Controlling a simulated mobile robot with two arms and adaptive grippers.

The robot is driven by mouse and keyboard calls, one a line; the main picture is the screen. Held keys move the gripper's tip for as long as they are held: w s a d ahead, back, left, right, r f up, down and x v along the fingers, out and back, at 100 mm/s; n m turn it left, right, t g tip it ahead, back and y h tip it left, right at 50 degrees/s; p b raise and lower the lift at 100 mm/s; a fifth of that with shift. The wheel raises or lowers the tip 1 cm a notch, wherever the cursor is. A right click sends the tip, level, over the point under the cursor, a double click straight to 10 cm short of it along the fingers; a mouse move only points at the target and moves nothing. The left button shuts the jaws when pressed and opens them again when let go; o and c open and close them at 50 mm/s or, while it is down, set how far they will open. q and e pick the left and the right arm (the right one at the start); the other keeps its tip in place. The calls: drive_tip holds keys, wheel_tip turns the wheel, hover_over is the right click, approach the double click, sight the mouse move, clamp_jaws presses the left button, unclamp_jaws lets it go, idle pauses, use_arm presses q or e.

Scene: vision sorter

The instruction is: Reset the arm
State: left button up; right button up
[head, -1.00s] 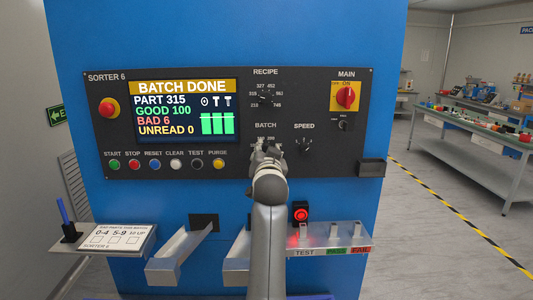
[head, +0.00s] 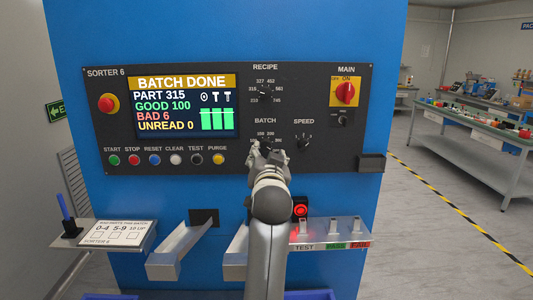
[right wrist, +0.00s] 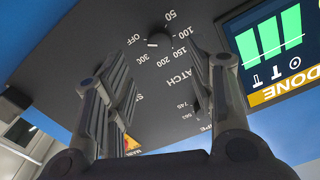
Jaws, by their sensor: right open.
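My right gripper (head: 258,152) is in front of the black control panel (head: 220,160), at the BATCH knob (head: 264,142), and partly covers it in the head view. In the right wrist view the gripper (right wrist: 160,75) is open, with its two fingers apart and nothing between them. The BATCH knob (right wrist: 158,40) shows beyond the fingertips, apart from them. My left gripper is in neither view.
The blue sorter's screen (head: 184,107) reads BATCH DONE, GOOD 100, BAD 6. Metal chutes (head: 180,252) and a TEST/PASS/FAIL shelf (head: 330,234) stick out below the panel. A small black box (head: 371,163) juts from its lower right.

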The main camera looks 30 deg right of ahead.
drive_tip(key=shift+s+a, duration=0.15)
drive_tip(key=shift+s, duration=0.05)
idle(0.4)
